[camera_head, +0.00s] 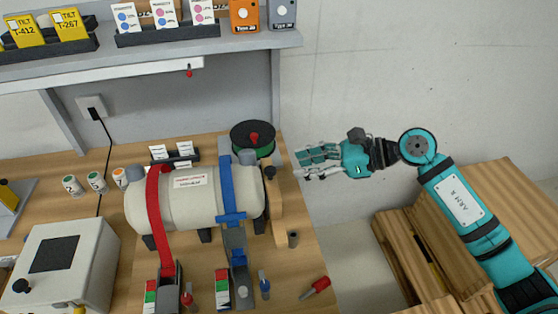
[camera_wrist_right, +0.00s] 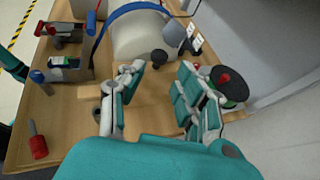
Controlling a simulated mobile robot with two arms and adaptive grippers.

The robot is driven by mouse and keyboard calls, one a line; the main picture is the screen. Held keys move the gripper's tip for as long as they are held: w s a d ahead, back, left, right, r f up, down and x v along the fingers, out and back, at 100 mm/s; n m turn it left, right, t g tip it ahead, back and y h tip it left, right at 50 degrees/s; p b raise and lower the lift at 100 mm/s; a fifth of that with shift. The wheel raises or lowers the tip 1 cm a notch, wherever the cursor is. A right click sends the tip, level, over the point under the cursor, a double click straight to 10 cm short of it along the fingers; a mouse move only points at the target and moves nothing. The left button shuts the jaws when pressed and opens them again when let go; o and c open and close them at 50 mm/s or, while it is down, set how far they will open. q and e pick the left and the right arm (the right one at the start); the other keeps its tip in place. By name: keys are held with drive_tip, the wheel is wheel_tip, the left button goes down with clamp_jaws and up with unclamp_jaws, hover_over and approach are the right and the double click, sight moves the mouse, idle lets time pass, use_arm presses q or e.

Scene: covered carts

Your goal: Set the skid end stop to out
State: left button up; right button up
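A cream tank (camera_head: 195,198) lies on the wooden skid, held by a red strap (camera_head: 158,215) and a blue strap (camera_head: 228,190). At its right end stands a wooden upright piece (camera_head: 276,212) with a black knob (camera_head: 270,172) near its top; this looks like the end stop, but I cannot tell its setting. The knob also shows in the right wrist view (camera_wrist_right: 159,57), beyond the gap between my fingers. My right gripper (camera_head: 300,162) is open and empty, right of the knob and apart from it. It also shows in the wrist view (camera_wrist_right: 160,85). My left gripper is out of view.
A green spool (camera_head: 252,139) with a red top stands behind the tank end. A short dark cylinder (camera_head: 293,239) and a red-handled tool (camera_head: 315,287) are near the bench's right edge. A grey shelf (camera_head: 160,45) hangs above. Wooden crates (camera_head: 510,210) stand at right.

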sight(275, 170)
drive_tip(key=p+x, duration=0.1)
drive_tip(key=x, duration=0.4)
drive_tip(key=shift+a+f+p, duration=0.1)
drive_tip(key=shift+a+p, duration=0.2)
drive_tip(key=shift+a, duration=0.05)
drive_tip(key=shift+w+a+f, duration=0.1)
drive_tip(key=shift+a+f, duration=0.1)
drive_tip(key=shift+a, duration=0.15)
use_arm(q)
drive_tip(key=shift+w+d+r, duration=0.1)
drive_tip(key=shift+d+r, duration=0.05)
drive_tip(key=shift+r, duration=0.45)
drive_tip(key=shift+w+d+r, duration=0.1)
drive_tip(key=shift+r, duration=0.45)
use_arm(e)
clamp_jaws()
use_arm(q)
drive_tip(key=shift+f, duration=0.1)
use_arm(e)
drive_tip(key=shift+f, duration=0.1)
